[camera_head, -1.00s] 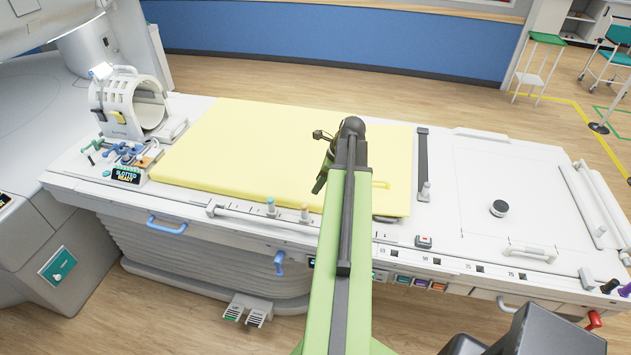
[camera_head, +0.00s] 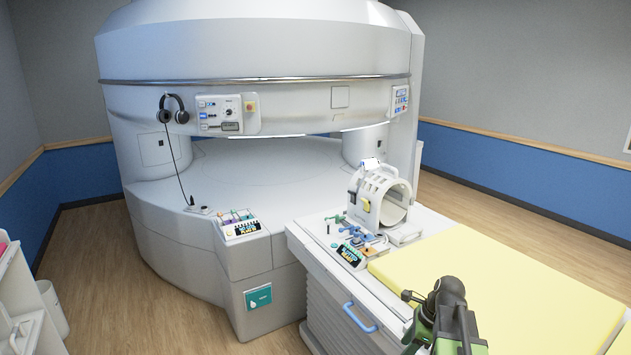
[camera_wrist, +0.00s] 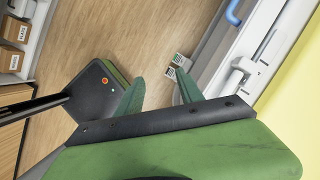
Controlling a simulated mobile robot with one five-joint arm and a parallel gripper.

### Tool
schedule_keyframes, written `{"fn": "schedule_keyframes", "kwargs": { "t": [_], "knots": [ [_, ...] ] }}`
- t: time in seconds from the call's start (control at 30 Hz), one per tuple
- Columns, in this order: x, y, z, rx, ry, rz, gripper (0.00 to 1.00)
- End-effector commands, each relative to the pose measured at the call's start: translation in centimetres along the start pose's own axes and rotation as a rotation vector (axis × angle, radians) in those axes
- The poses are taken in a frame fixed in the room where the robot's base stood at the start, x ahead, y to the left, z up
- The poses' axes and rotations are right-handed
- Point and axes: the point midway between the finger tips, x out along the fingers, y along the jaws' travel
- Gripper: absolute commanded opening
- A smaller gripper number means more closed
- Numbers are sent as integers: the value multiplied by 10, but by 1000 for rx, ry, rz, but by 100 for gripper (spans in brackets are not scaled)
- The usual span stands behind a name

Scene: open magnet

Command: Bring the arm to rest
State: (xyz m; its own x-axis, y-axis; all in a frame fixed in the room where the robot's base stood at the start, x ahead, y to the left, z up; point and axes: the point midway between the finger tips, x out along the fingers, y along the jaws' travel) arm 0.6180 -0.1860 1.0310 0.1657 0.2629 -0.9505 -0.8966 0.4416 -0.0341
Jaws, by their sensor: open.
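My arm shows at the bottom right of the head view, drawn in beside the patient table, with its dark wrist end up. My gripper (camera_wrist: 160,92) shows in the wrist view as two green fingers set well apart, open, with nothing between them. Beyond the fingers are the wood floor and two foot pedals (camera_wrist: 177,66). The fingertips are hard to make out in the head view. The table's yellow pad (camera_head: 505,275) lies just behind and to the right of the arm; I cannot tell how far apart they are.
The large white magnet (camera_head: 250,170) fills the left and back. White shelving (camera_head: 20,300) is at far left. Boxes (camera_wrist: 15,30) show in the wrist view. Wood floor between is clear.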

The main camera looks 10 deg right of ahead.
Motion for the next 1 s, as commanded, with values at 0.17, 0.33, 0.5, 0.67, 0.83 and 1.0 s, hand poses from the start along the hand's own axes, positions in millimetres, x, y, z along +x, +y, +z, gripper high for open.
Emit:
{"fn": "schedule_keyframes", "kwargs": {
  "t": [0.17,0.33,0.5,0.67,0.83,1.0],
  "knots": [
    [62,56,97,-503,66,83,44],
    [93,106,146,-1032,126,159,44],
    [94,125,144,-1469,172,232,44],
    [89,125,130,-1792,186,303,44],
    [89,124,128,-1989,167,339,44],
    [89,124,128,-2010,163,341,44]
  ]
}}
